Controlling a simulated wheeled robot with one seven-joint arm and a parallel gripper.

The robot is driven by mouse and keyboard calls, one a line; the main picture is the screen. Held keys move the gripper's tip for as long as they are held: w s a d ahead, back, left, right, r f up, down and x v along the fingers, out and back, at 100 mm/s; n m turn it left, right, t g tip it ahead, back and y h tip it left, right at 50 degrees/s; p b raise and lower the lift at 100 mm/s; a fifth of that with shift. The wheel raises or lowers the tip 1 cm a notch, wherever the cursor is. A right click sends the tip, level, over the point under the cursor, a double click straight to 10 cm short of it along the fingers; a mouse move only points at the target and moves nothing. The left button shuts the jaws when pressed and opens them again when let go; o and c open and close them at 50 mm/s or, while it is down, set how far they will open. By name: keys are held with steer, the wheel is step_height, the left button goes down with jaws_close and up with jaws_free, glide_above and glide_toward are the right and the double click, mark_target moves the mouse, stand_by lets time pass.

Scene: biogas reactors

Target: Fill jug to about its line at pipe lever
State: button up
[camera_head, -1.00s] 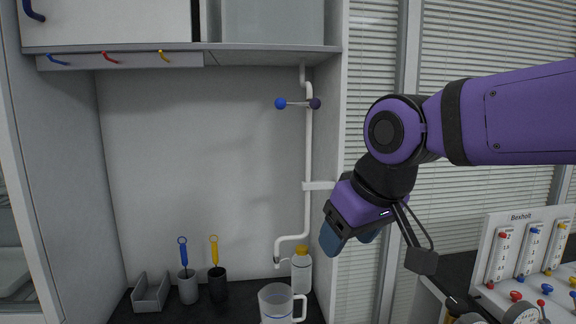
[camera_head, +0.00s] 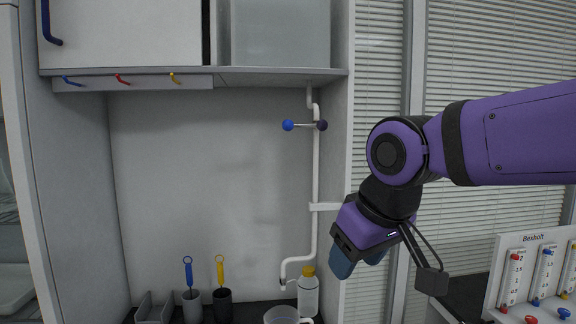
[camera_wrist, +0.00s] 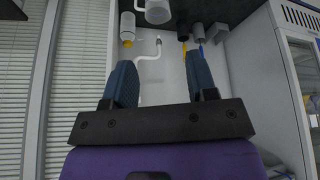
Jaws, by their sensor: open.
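The clear jug (camera_head: 283,315) stands on the dark counter at the bottom edge of the head view, mostly cut off; it also shows in the wrist view (camera_wrist: 158,12). Its fill line cannot be made out. A white pipe (camera_head: 316,190) runs down the alcove's right side and bends to a spout above and beside the jug. The pipe lever with a blue knob (camera_head: 288,125) sticks out left near the pipe's top. My gripper (camera_head: 357,262) is right of the pipe, pointing down, below the lever's height. In the wrist view its two blue fingers (camera_wrist: 162,80) are apart and empty.
A bottle with a yellow cap (camera_head: 308,292) stands right of the spout. Two brush holders (camera_head: 221,305) and a grey bin (camera_head: 155,308) stand at left. A shelf with hooks (camera_head: 200,78) is overhead. A gauge panel (camera_head: 535,270) is at right.

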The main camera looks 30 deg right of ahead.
steer(key=n, duration=0.1)
steer(key=n+g+h, duration=0.2)
steer(key=n+h, duration=0.6)
steer(key=h, duration=0.9)
glide_toward(284, 126)
steer(key=d, duration=0.3)
steer(key=w+d, duration=0.1)
steer(key=d, duration=0.3)
steer(key=w+d, duration=0.1)
steer(key=d, duration=0.3)
steer(key=shift+f, duration=0.2)
steer(key=shift+c, duration=0.2)
jaws_close()
